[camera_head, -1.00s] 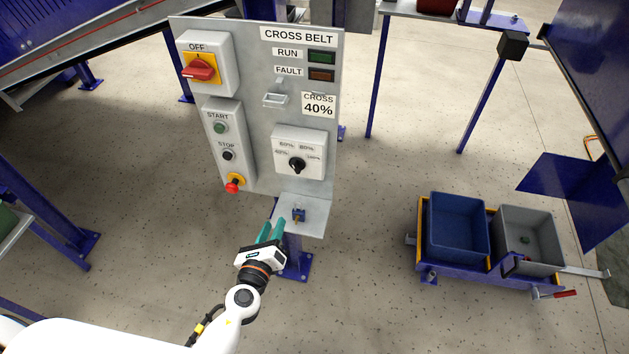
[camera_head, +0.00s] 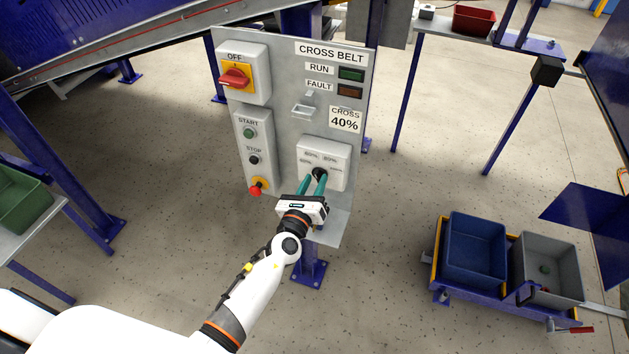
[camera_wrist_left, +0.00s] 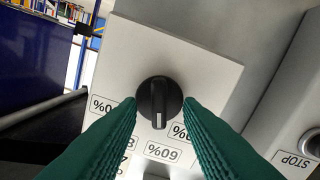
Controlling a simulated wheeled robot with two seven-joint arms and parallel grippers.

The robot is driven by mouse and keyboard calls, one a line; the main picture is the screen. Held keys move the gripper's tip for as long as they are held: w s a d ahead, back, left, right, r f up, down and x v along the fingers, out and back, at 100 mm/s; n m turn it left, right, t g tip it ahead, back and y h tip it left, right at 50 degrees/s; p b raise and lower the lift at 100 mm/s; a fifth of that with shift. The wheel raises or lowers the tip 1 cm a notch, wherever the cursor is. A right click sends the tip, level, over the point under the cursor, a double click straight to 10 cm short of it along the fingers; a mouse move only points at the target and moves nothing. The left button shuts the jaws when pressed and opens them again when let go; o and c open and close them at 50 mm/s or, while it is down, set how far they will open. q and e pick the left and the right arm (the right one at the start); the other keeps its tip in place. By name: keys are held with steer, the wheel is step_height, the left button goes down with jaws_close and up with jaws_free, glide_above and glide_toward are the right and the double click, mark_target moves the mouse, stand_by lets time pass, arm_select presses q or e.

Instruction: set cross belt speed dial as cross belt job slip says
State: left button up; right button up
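The job slip (camera_head: 345,120) on the panel reads "CROSS 40%". The cross belt speed dial is a black knob (camera_wrist_left: 160,98) on a white box (camera_head: 337,154) below the slip. In the left wrist view the labels are upside down, and the knob's white pointer mark faces the 60% label (camera_wrist_left: 162,151). My left gripper (camera_head: 312,182) has teal fingers and reaches up to the dial. In the wrist view its fingertips stand apart on either side of the knob, and I cannot tell if they touch it. My right gripper is not in view.
The panel (camera_head: 285,110) also carries a red OFF switch (camera_head: 235,78), start and stop buttons and a red emergency stop (camera_head: 256,188). A small shelf (camera_head: 338,225) juts out below the dial. A cart with blue (camera_head: 474,247) and grey bins (camera_head: 550,268) stands at right.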

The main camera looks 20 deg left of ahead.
arm_select(q)
steer(key=shift+w, duration=0.2)
jaws_close()
stand_by(0.3)
steer(key=shift+f+n+b, duration=0.1)
steer(key=shift+n+b, duration=1.5)
steer(key=shift+n, duration=2.2)
